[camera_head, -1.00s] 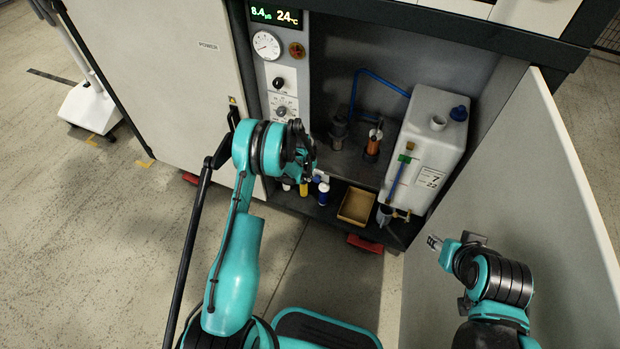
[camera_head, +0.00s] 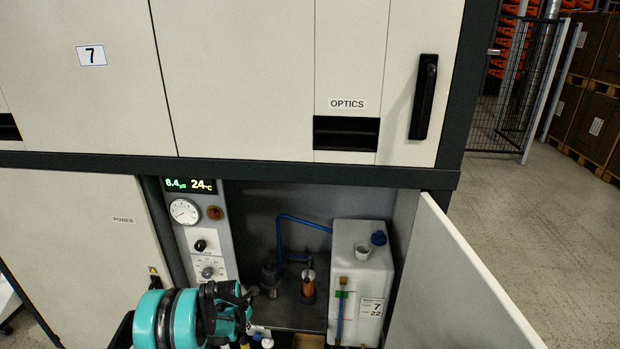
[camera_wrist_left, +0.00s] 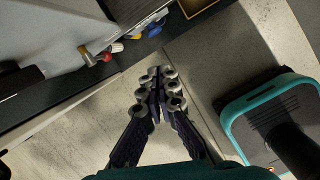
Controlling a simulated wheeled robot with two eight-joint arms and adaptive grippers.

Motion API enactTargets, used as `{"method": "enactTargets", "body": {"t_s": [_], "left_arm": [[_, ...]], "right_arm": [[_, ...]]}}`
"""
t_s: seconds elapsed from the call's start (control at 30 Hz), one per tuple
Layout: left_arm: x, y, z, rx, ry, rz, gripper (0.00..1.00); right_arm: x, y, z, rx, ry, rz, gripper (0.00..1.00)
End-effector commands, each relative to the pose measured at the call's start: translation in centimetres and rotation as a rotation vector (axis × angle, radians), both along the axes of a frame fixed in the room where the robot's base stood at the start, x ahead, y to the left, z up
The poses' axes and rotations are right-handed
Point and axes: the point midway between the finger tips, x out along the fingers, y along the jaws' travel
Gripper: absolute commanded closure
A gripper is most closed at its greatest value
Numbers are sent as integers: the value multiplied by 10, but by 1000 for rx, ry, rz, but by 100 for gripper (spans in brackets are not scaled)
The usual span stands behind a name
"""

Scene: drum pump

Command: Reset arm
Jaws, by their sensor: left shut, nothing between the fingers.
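My left gripper (camera_head: 243,312) shows at the lower middle of the head view, in front of the open cabinet bay. In the left wrist view its fingers (camera_wrist_left: 160,90) are closed together with nothing between them, over the bare floor below the cabinet's edge. My right gripper is out of sight in both current views. The white tank (camera_head: 350,265) with a blue cap stands in the bay to the right of the left gripper. The control panel (camera_head: 207,250) with gauge and knobs is above and behind the gripper.
The open cabinet door (camera_head: 455,280) juts out at the right. An orange-bodied part (camera_head: 308,285) and a blue hose (camera_head: 279,240) are inside the bay. Small bottles (camera_head: 266,342) sit low near my gripper.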

Motion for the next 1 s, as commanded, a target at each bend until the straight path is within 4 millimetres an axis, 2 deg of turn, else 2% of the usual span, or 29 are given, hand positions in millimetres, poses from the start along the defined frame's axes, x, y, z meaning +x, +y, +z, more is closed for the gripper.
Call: {"method": "enactTargets", "body": {"t_s": [0.03,0.2,0.37,0.5,0.6,0.73,0.87,1.0], "left_arm": [[-5,-4,29,28,-18,-96,100],[-29,-15,117,154,-80,-480,100],[-66,-26,186,291,-132,-842,100],[-108,-35,234,425,-169,-1152,100],[-141,-41,260,526,-189,-1372,100],[-187,-48,283,668,-205,-1654,100],[-231,-54,295,820,-207,-1930,100],[-272,-58,295,979,-192,-2195,100]], "right_arm": [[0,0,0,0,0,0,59],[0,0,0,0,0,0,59],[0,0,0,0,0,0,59],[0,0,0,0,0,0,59],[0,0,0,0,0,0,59],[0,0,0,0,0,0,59],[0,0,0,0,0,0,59],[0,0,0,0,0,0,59]]}}
